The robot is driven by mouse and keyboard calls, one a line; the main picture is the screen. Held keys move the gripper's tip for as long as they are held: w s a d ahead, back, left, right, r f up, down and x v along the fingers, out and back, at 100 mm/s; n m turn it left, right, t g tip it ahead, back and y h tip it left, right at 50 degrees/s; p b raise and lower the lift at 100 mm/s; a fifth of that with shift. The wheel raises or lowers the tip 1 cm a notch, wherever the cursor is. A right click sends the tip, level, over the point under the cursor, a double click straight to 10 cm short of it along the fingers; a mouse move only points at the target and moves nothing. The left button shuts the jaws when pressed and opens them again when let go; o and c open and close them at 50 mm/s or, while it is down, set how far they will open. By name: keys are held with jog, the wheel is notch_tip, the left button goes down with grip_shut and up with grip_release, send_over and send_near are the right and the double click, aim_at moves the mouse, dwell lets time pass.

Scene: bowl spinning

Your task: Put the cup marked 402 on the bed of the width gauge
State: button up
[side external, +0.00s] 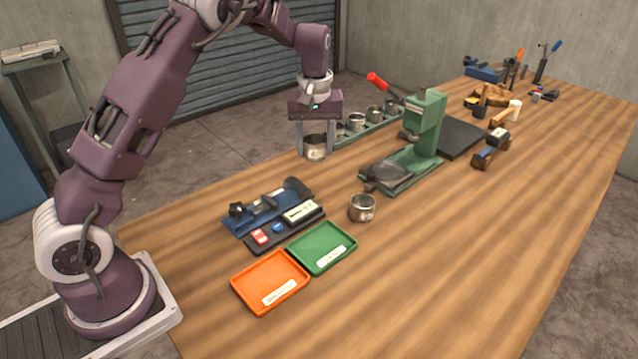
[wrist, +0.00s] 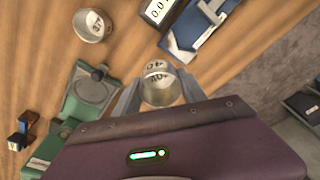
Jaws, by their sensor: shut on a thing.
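My gripper (side external: 317,150) is shut on a metal cup (side external: 315,146), held upright above the far side of the table near the cup rack. In the wrist view the held cup (wrist: 158,84) sits between the fingers; its mark begins with "40", and I cannot read the last digit surely. The width gauge (side external: 265,208) is a blue device with a dark base and a small display, nearer my base than the gripper. In the wrist view its blue body (wrist: 196,28) and display (wrist: 158,10) show at the top. Nothing visible rests on its bed.
Another metal cup (side external: 362,208) stands on the table right of the gauge. A green tray (side external: 322,247) and an orange tray (side external: 270,282) lie in front. A green press with a red-handled lever (side external: 428,125) stands to the right. A rack (side external: 372,131) holds several cups behind.

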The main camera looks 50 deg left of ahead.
aim_at(319, 178)
jog(key=w+a+n, duration=0.3)
jog(key=w+n, duration=0.1)
jog(key=n, duration=0.1)
jog(key=shift+w+a+f+n+g, duration=0.3)
jog(key=shift+w+a+f, duration=0.1)
notch_tip(319, 178, down, 10)
jog(key=shift+r, duration=0.2)
jog(key=shift+f, duration=0.15)
jog(key=o, duration=1.3)
jog(key=shift+o, duration=0.2)
